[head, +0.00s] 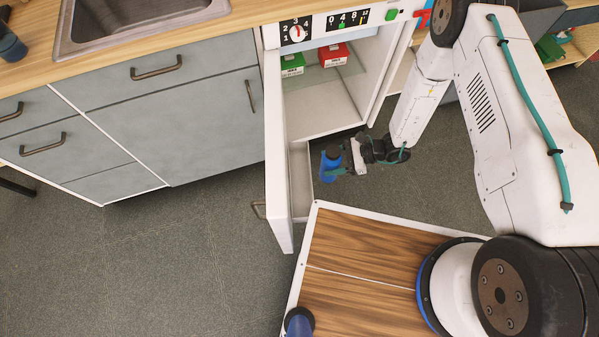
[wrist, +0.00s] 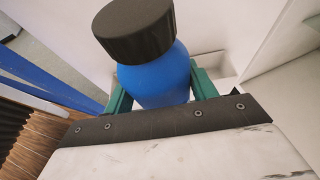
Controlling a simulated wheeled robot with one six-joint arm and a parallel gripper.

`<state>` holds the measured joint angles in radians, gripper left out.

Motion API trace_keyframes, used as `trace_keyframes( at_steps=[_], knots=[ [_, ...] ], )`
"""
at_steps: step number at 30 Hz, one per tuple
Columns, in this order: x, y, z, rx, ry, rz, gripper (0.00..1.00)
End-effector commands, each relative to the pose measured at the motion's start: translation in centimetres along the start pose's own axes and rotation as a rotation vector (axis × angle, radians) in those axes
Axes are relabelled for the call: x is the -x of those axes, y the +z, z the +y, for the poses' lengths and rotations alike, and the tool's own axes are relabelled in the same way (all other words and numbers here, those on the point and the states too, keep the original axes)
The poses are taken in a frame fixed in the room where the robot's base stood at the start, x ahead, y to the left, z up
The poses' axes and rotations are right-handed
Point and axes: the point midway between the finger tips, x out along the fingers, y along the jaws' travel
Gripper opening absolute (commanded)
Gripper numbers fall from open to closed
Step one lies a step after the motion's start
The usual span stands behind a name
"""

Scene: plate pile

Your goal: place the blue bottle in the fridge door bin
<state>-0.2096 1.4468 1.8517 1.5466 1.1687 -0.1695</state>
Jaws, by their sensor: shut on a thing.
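The blue bottle (head: 329,166) has a dark cap and is roughly upright. My gripper (head: 336,172) is shut on its body and holds it in the air just right of the open fridge door (head: 278,205). The white fridge door bin (head: 300,180) is on the inner side of that door, left of the bottle; the bottle appears outside it. In the wrist view the bottle (wrist: 155,75) sits between the green fingers, with part of a white bin-like edge (wrist: 212,62) behind it. The bottle's base is hidden there.
The fridge interior (head: 322,112) is open, with a green box (head: 292,66) and a red box (head: 333,54) on its upper shelf. A counter with a sink (head: 140,15) and grey drawers stands to the left. The floor (head: 180,250) in front of the drawers is clear.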

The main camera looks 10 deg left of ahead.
Motion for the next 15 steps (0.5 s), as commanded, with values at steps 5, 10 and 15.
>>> trace_keyframes(
  at_steps=[5, 10, 15],
  knots=[
    [-4.5, 1.9, 0.2, 0.003, 0.007, 0.000, 0.20],
    [-7.9, 3.3, 0.1, 0.004, 0.006, -0.001, 0.20],
    [-9.9, 2.8, 0.1, -0.001, 0.001, -0.001, 0.20]
  ],
)
